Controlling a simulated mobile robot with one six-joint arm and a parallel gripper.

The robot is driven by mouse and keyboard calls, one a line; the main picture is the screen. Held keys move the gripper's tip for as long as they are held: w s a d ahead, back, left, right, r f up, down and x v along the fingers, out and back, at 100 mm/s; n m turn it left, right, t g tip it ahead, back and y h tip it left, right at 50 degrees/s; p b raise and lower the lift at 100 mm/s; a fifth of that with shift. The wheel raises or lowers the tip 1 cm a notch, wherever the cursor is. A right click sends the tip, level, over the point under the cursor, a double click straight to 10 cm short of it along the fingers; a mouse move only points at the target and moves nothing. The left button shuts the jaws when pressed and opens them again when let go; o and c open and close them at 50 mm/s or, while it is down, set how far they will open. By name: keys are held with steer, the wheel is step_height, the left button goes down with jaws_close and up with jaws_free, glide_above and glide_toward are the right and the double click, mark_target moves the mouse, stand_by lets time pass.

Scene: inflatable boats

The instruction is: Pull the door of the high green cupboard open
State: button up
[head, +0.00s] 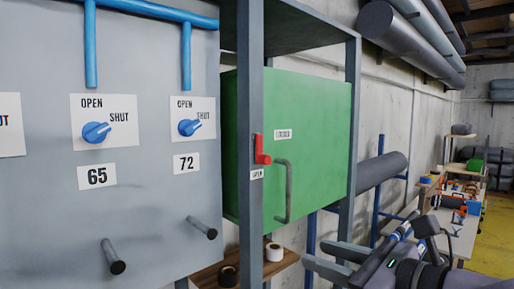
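The high green cupboard (315,115) hangs in a grey metal frame in the middle of the head view. Its green door looks closed. A grey bar handle (288,190) stands upright on the door's lower left part. A red lever (262,150) sits at the door's left edge by the frame post, its long part pointing up. My gripper (318,255) is at the bottom, right of and below the handle, apart from it. Its two fingers are spread and nothing shows between them.
A grey panel (150,225) with blue knobs and jutting pegs fills the left. The frame post (250,80) stands before the cupboard's left edge. A wooden shelf (205,276) with tape rolls lies below. A cluttered workbench (462,240) is at the right.

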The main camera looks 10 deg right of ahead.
mark_target(290, 184)
steer(key=w+d+r+m+t+p, duration=0.25)
steer(key=d+r, duration=0.25)
steer(key=r, duration=0.3)
steer(key=shift+m, duration=0.45)
steer(key=p+x, duration=0.2)
steer(key=x, duration=1.3)
steer(key=shift+w+a+f, duration=0.1)
steer(key=shift+w+a, duration=0.15)
steer(key=shift+w+a+f, duration=0.1)
steer(key=shift+w, duration=0.35)
steer(key=shift+s, duration=0.1)
jaws_close()
